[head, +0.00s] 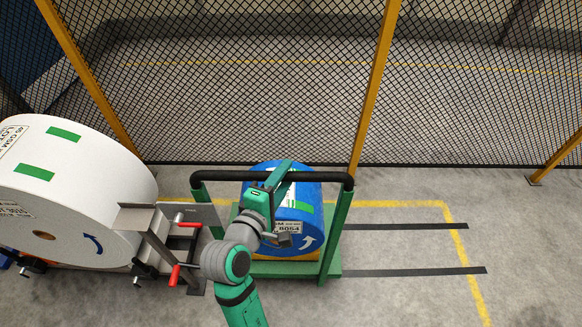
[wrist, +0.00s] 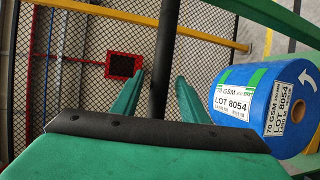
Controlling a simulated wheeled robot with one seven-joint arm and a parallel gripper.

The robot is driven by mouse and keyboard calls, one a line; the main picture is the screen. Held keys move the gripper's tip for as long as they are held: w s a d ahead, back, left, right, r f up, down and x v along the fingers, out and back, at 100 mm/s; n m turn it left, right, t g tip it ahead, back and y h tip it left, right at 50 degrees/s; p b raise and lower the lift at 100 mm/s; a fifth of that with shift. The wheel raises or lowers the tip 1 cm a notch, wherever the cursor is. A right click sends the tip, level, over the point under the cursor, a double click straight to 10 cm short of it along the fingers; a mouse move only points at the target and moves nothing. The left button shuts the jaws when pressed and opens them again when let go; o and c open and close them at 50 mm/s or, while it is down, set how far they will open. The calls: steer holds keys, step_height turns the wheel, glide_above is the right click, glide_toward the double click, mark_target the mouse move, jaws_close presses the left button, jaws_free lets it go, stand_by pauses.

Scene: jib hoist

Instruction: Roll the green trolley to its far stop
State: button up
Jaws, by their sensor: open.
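The green trolley (head: 336,235) stands in the middle of the head view, carrying a blue roll (head: 308,196) with green bands and a white label. Its black push bar (head: 225,176) runs across the top between two green posts. The blue roll (wrist: 245,95) shows at the right there. My arm hides part of the trolley.
Two dark floor strips (head: 405,226) (head: 415,271) run right from the trolley, across clear floor, past a yellow line (head: 467,258). A large white roll (head: 85,185) on a stand with red handles (head: 175,275) is close on the left. A mesh fence (head: 250,110) stands behind.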

steer(key=shift+x, duration=2.35)
jaws_close()
